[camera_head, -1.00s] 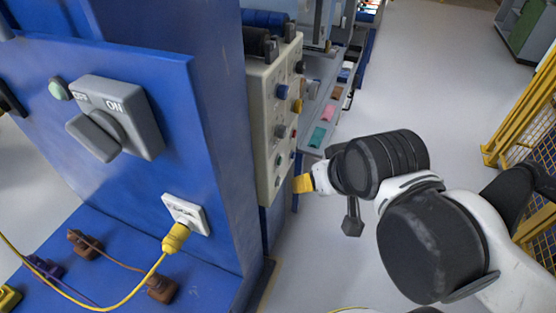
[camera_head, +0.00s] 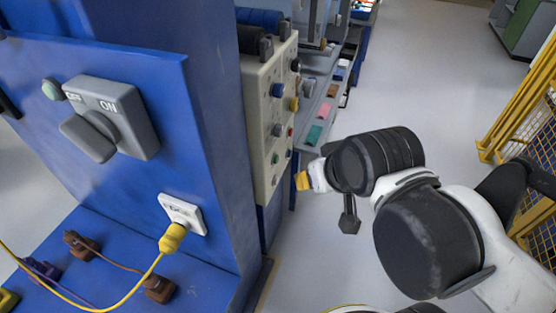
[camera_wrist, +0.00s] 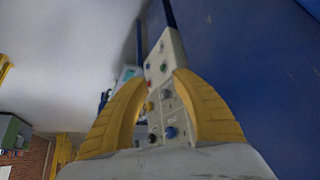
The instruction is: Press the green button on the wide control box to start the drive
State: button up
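The beige control box (camera_head: 262,135) is fixed beside the blue machine column, its face covered with several knobs and buttons. It also shows in the wrist view (camera_wrist: 157,62), between and beyond my fingers. A small green button (camera_wrist: 148,66) is on its face there, near a red one.
A grey ON/OFF switch (camera_head: 112,117) and a white socket (camera_head: 182,214) with a yellow plug (camera_head: 173,238) are on the blue panel at left. Yellow fencing (camera_head: 520,105) stands at right. Grey floor is clear between fence and machines.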

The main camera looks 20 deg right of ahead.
grip_shut()
dwell(1.0)
